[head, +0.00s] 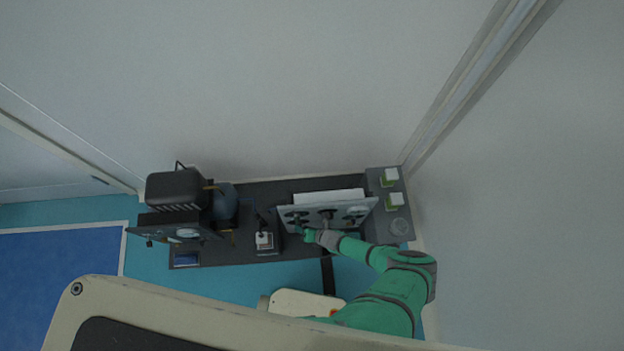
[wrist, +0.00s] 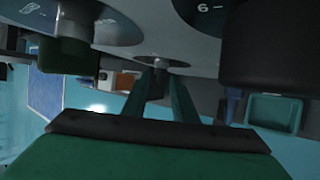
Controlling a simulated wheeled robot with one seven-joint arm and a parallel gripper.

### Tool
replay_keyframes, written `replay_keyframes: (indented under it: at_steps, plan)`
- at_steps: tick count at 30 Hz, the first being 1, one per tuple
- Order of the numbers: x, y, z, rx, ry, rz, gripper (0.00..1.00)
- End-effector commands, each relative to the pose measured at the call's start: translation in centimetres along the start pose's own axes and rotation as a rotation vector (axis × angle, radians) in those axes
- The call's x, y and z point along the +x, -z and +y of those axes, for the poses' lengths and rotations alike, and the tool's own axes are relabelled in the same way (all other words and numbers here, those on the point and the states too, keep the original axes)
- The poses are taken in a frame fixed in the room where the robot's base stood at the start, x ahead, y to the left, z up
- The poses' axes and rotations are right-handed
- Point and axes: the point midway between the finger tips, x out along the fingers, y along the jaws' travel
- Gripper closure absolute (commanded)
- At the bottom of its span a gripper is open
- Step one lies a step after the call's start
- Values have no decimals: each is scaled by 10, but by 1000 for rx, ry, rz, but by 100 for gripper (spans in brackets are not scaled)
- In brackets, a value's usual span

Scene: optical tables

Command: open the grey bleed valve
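An upright grey panel (head: 285,219) with dials and dark knobs stands on the dark bench in the head view. In the wrist view its grey face (wrist: 185,48) fills the top. A small grey fitting (wrist: 157,62), which looks like the bleed valve, sticks out of the face with a short stem. My gripper (wrist: 163,82) points at it, its two green fingers apart on either side of the stem. I cannot tell whether they touch it. In the head view my gripper (head: 307,235) is at the panel's lower front, and the valve is too small to make out.
A large dark knob (wrist: 265,45) is close on the right, and a dark green one (wrist: 65,52) is on the left. A teal tray (wrist: 273,112) lies beyond.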

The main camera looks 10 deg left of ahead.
Motion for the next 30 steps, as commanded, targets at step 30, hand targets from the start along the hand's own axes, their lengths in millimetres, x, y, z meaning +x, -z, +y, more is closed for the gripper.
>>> replay_keyframes:
  at_steps: [30]
  plan:
    - [-86, 1, 0, 2, 1, -1, 75]
